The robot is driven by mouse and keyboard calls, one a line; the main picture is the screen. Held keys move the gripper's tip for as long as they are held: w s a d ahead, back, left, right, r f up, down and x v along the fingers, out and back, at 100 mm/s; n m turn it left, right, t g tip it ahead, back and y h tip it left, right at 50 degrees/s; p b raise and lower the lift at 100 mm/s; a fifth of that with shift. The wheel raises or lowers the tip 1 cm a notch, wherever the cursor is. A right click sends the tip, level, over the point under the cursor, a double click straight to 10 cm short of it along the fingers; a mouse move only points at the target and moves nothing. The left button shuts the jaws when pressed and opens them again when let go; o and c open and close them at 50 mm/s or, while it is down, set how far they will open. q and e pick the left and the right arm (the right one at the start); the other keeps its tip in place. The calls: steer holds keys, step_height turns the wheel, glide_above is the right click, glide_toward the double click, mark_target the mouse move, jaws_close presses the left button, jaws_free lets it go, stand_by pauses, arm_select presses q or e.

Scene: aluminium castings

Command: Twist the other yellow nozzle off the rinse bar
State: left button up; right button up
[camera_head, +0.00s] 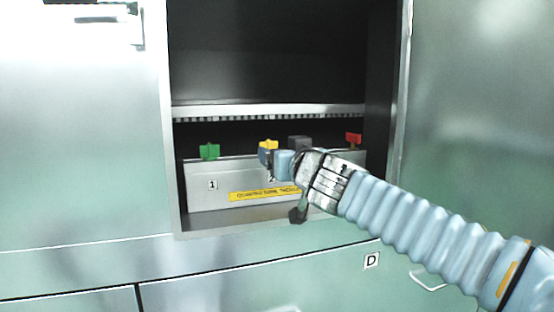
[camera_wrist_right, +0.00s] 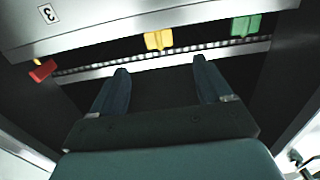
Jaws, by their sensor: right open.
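My left gripper is not in view.
A green nozzle (camera_head: 209,151) stands at the left and a red nozzle (camera_head: 353,139) at the right. A small yellow piece (camera_wrist_right: 37,61) shows by the red one. A slotted metal rail (camera_head: 260,110) crosses behind and above. The recess's side walls limit room.

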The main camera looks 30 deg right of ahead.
mark_target(270, 144)
steer(key=p+x, duration=0.3)
steer(key=x, duration=1)
steer(key=shift+w+d, duration=0.1)
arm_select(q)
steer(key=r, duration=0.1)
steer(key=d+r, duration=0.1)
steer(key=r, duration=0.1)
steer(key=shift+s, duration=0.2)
arm_select(e)
steer(key=shift+c, duration=0.2)
